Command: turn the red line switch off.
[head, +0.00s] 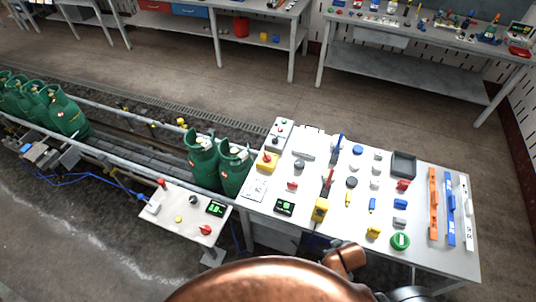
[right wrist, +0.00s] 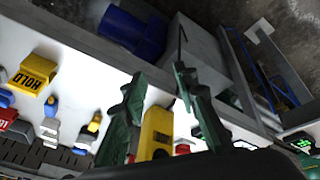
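A red knob (head: 205,229) sits on the small white panel (head: 178,228) beside the conveyor in the head view, near a green-lit display (head: 216,208). Another red control tops a yellow box (head: 267,161) on the large white table. The pictures do not settle which is the line switch. My right gripper (right wrist: 160,75) shows in its wrist view with two green fingers apart. A yellow block (right wrist: 155,132) shows between and behind them; I see no grip on it. I cannot make out the right fingers in the head view. My left gripper is not in view.
The large table (head: 455,265) is crowded with small controls, a black tray (head: 403,164) and several long levels. Green gas cylinders (head: 202,158) stand on the conveyor (head: 130,160) right behind the small panel. A yellow HOLD block (right wrist: 32,78) is left of the right fingers in the wrist view.

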